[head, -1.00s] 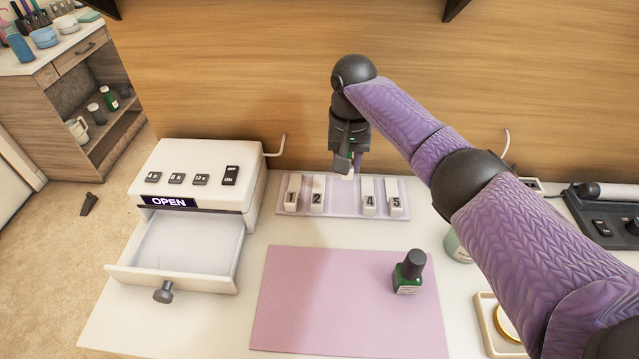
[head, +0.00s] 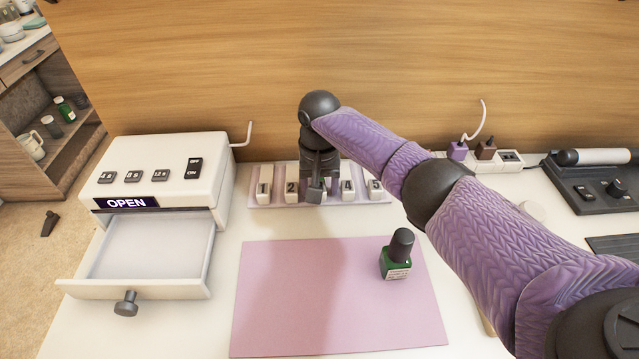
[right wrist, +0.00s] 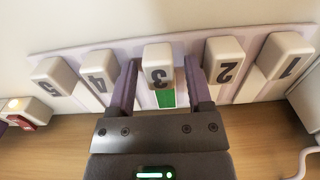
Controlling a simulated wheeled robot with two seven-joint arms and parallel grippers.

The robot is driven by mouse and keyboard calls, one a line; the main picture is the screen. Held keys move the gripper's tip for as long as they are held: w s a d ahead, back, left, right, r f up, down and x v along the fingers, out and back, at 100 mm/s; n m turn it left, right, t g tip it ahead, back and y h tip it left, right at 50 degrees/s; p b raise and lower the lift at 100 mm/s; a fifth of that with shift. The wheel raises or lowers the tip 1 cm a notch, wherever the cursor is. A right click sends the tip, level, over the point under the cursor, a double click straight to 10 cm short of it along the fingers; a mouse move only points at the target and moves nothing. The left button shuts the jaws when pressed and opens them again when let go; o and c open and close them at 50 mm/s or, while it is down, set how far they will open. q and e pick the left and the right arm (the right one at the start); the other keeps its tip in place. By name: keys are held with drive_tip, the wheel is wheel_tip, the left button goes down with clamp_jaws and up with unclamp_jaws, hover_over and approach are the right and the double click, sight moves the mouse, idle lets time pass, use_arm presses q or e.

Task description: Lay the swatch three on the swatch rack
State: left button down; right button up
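Swatch three (right wrist: 158,62), a white block with a black "3" and a green strip, stands in the middle place of the swatch rack (head: 258,202), in line with the other swatches in the right wrist view. My right gripper (right wrist: 160,75) has one finger on each side of it, with gaps visible between fingers and swatch. The pale lilac rack also shows in the right wrist view (right wrist: 125,47). In the head view the right gripper (head: 315,188) is low over the rack's middle and hides swatch three. My left gripper is not in view.
Swatches one (head: 264,188) and two (head: 291,184) stand left of the gripper, four (head: 347,185) and five (head: 375,187) right. A white drawer unit (head: 160,170) is open at left. A green bottle (head: 397,256) stands on the pink mat (head: 290,310).

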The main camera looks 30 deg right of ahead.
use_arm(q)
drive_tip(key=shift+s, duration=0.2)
use_arm(e)
drive_tip(key=shift+r, duration=0.4)
use_arm(q)
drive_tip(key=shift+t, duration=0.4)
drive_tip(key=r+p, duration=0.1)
drive_tip(key=p, duration=0.1)
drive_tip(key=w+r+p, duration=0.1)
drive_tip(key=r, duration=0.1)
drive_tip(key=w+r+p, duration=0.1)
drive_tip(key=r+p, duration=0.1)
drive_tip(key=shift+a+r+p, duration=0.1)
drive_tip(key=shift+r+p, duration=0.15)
drive_tip(key=shift+p, duration=0.1)
use_arm(e)
wheel_tip(320, 180, up, 12)
drive_tip(key=shift+f, duration=0.2)
